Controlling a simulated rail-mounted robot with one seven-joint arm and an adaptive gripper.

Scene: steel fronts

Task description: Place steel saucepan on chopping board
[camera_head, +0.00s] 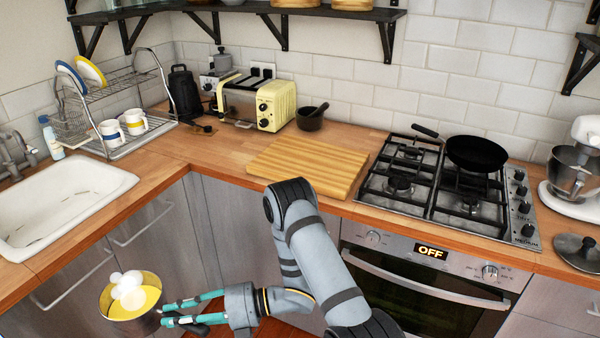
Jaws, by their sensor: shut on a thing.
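The steel saucepan (106,302) is at the lower left, held out in front of the cabinet doors and below counter height. It has yellow contents and white rounded lumps showing at its top. My gripper (164,311), with teal fingers, reaches it from the right and is shut on it. The exact grip point is hard to see. The wooden chopping board (307,167) lies flat on the counter, left of the hob, with nothing on it. It is up and to the right of my gripper, beyond my arm.
A gas hob (400,185) with a black frying pan (476,153) is right of the board. Behind the board stand a dark mortar (310,120) and a cream toaster (257,100). A sink (65,200) and dish rack (115,105) are left. Counter left of the board is clear.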

